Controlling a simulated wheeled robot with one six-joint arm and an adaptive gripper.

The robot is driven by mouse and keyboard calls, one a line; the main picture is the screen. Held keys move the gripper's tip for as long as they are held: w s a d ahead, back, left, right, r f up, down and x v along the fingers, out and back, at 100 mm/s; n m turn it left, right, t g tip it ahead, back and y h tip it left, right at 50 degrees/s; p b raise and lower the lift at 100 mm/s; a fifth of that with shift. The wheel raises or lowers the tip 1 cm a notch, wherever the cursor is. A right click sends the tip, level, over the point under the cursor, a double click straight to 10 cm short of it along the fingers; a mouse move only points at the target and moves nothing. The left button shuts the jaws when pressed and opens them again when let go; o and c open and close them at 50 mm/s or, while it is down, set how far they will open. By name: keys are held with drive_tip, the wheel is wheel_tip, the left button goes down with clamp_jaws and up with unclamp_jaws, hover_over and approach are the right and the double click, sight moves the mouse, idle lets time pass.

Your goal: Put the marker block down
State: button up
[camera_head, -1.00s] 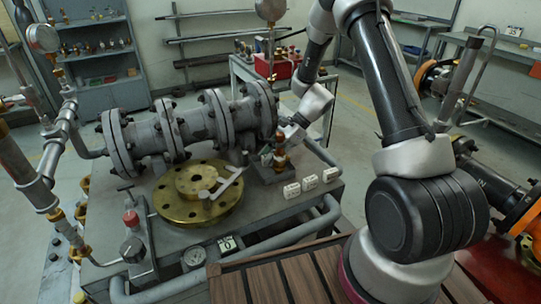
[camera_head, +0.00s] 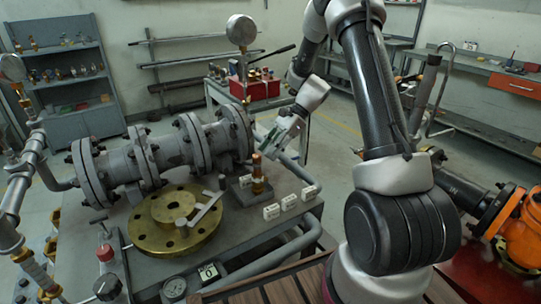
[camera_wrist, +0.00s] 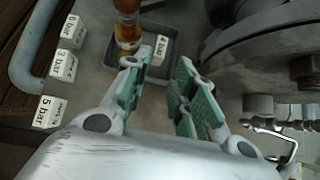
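A white marker block (camera_wrist: 160,50) marked "bar" stands in a shallow grey tray (camera_wrist: 176,22), beside a brass fitting (camera_wrist: 127,22). The block shows beyond the gap between the fingertips. In the head view my gripper (camera_head: 272,138) is above the fitting, tilted down to the left.
Three white labelled blocks (camera_head: 289,202) stand in a row along the bench's right edge; one reads "5 bar" (camera_wrist: 49,112). The flanged grey pipe (camera_head: 165,155) and brass flange (camera_head: 178,215) lie left of my gripper. A grey rail (camera_head: 290,245) runs along the bench front.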

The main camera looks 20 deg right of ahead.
drive_tip(key=s+d+r+n+t+h, duration=0.15)
drive_tip(key=s+r+n+h, duration=0.4)
drive_tip(key=s+r, duration=0.8)
drive_tip(key=s+d+r+n+t+h, duration=0.1)
drive_tip(key=s+d+r+n+t, duration=0.1)
drive_tip(key=s, duration=0.5)
drive_tip(key=s+d+r+n+t+h, duration=0.2)
drive_tip(key=s+d+r+n, duration=0.2)
drive_tip(key=s+r+n, duration=0.2)
drive_tip(key=s+n, duration=0.2)
drive_tip(key=n, duration=0.1)
drive_tip(key=shift+s+d, duration=0.25)
drive_tip(key=shift+d, duration=0.05)
drive_tip(key=shift+h, duration=0.25)
